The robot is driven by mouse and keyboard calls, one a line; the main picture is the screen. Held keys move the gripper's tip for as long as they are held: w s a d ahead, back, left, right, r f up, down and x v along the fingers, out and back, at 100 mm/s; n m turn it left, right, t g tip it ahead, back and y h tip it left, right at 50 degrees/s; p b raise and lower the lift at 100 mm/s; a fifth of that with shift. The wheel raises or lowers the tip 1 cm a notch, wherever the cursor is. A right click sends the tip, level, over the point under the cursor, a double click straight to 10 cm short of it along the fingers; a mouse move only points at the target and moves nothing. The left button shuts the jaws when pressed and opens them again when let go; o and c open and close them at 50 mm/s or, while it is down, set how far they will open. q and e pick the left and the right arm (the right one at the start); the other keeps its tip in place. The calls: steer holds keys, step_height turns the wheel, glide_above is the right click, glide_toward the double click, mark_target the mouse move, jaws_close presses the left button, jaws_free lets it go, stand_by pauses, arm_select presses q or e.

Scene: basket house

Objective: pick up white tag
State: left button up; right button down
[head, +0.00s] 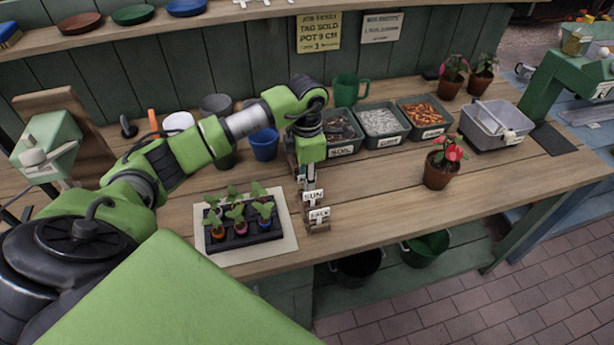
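Two small white tags stand on a small wooden holder (318,228) near the table's front edge. The rear white tag reads SUN (314,196). The front white tag (319,214) has a short word that is hard to read. My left gripper (310,182) points down just behind and above the SUN tag. Its fingers are small and dark here, so I cannot tell whether they are apart, closed or touching the tag. My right gripper is not in view.
A black tray of seedlings (244,241) lies on a pale mat (285,246) left of the tags. Behind are a soil bin (341,151), a gravel bin (388,141) and a blue pot (264,145). A flowering pot (438,175) stands right; table between is clear.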

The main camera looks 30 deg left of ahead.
arm_select(q)
jaws_close()
stand_by(0.3)
